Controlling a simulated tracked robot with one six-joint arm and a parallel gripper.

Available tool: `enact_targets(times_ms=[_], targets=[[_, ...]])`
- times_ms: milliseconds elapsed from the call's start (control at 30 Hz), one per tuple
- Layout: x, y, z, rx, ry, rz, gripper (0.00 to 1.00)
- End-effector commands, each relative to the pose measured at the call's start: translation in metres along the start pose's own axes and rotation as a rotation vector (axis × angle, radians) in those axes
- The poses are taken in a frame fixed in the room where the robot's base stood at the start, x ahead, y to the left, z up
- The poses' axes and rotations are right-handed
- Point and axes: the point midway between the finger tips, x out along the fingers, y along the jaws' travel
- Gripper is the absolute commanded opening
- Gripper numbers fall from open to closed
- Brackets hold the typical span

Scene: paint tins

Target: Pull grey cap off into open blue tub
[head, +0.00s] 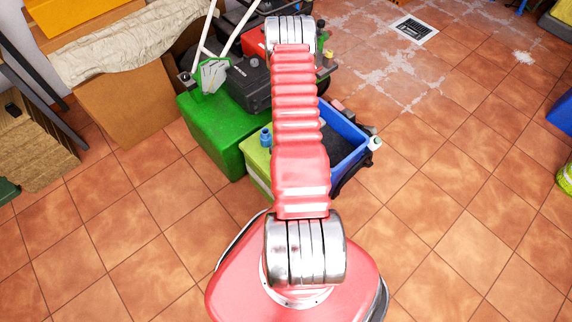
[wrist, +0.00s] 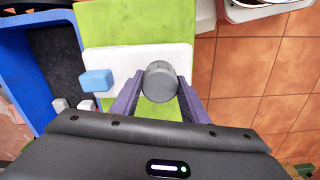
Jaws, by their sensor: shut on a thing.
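The grey cap (wrist: 160,76) is a round, ribbed knob in the middle of the wrist view. My gripper (wrist: 160,90) has its two purple fingers closed on either side of it. Beneath the cap is a white surface (wrist: 185,57) with lime-green areas around it; whether the cap is still seated on something is hidden. The open blue tub (wrist: 22,62), with a dark inside, is at the left of the wrist view. In the head view the blue tub (head: 348,160) is partly behind my arm, and my gripper and the cap are hidden.
A lime-green container (head: 257,163) and a larger green box (head: 208,132) stand left of the tub. A mower (head: 245,80) is behind. Tiled floor (head: 450,200) is clear at the right.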

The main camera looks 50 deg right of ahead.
Motion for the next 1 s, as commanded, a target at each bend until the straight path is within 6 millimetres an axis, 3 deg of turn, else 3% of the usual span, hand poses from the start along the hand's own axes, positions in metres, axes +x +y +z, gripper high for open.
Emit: enact_targets(times_ms=[1000], targets=[[-0.029, 0.001, -0.001, 0.000, 0.001, 0.001, 0.14]])
